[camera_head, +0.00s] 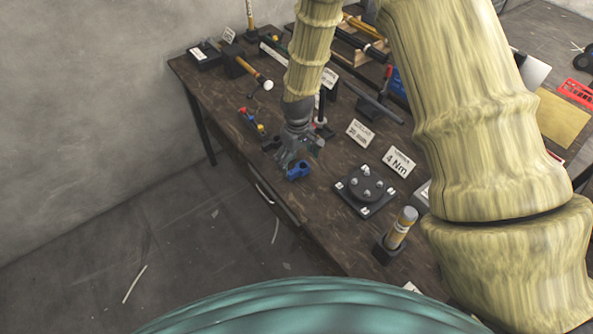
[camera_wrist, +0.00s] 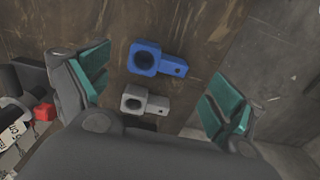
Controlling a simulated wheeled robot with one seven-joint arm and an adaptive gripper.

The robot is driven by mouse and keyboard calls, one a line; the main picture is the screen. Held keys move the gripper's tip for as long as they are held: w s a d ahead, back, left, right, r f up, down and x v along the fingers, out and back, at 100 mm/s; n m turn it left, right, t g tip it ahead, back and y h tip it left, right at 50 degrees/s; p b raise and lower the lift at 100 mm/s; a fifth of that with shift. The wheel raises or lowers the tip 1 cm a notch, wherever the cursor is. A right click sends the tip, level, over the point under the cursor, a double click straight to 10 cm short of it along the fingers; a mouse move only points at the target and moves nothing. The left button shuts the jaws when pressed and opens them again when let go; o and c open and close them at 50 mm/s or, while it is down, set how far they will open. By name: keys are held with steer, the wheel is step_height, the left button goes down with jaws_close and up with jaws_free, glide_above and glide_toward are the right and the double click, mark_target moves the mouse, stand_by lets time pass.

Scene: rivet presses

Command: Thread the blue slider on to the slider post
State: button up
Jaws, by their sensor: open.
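The blue slider (camera_head: 298,172) lies on the dark table near its front edge. In the wrist view the blue slider (camera_wrist: 163,64) shows a block with a large round hole and a narrower tab pointing right. A similar grey piece (camera_wrist: 156,105) lies just below it in that view. My gripper (camera_head: 289,157) is just above the blue slider in the head view. In the wrist view my gripper (camera_wrist: 158,86) is open and empty, its teal pads left and right of both pieces. A dark upright post (camera_head: 321,106) stands behind my gripper; I cannot tell if it is the slider post.
A round bolted plate (camera_head: 367,185) and a capped cylinder in a holder (camera_head: 401,228) stand to the right. Cards reading "4 Nm" (camera_head: 398,162) and "35 mm" (camera_head: 360,134) stand behind. A hammer (camera_head: 253,74) lies farther back. The table edge is close.

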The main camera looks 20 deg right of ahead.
mark_target(298, 169)
steer(key=shift+s+d+f+p, duration=0.1)
steer(key=shift+f+p, duration=0.85)
steer(key=shift+f, duration=1.25)
steer(key=shift+c, duration=0.4)
steer(key=c, duration=0.9)
